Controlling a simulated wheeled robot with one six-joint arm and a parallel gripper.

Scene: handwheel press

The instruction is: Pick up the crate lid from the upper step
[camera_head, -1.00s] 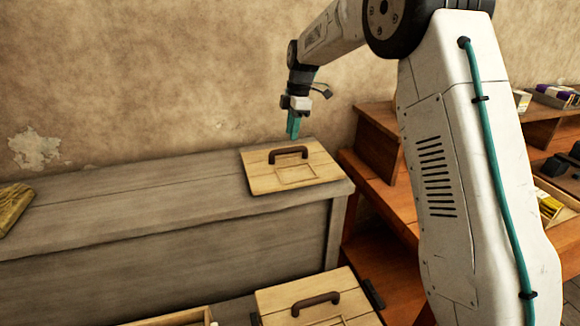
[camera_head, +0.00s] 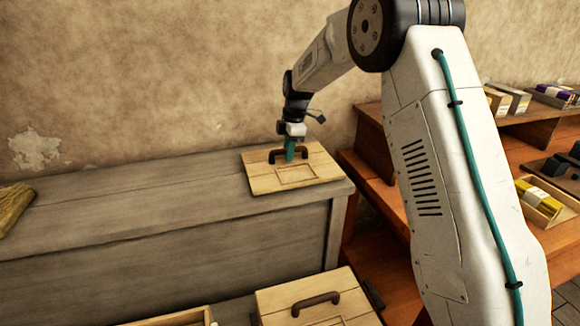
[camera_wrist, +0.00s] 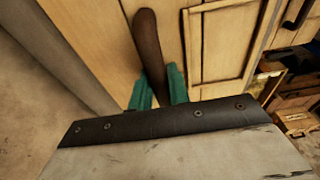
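The crate lid (camera_head: 262,180) is a pale wooden board with a dark brown arched handle (camera_head: 272,156) and a framed recess. It lies flat on the right end of the grey upper step (camera_head: 150,193). My gripper (camera_head: 289,154) points down at the handle. In the wrist view, its teal fingers (camera_wrist: 158,90) stand on either side of the handle (camera_wrist: 148,40), very close to it. I cannot tell whether they press on it. The fingers hide part of the handle. The lid's boards (camera_wrist: 95,30) and recess frame fill much of the wrist view.
A similar lid with a handle (camera_head: 316,303) lies lower down in front. A box edge (camera_head: 185,317) shows beside it. Orange-brown stepped shelves (camera_head: 375,240) with small boxes (camera_head: 541,200) stand at the right. A yellowish object (camera_head: 12,205) lies at the step's left end. The step's middle is clear.

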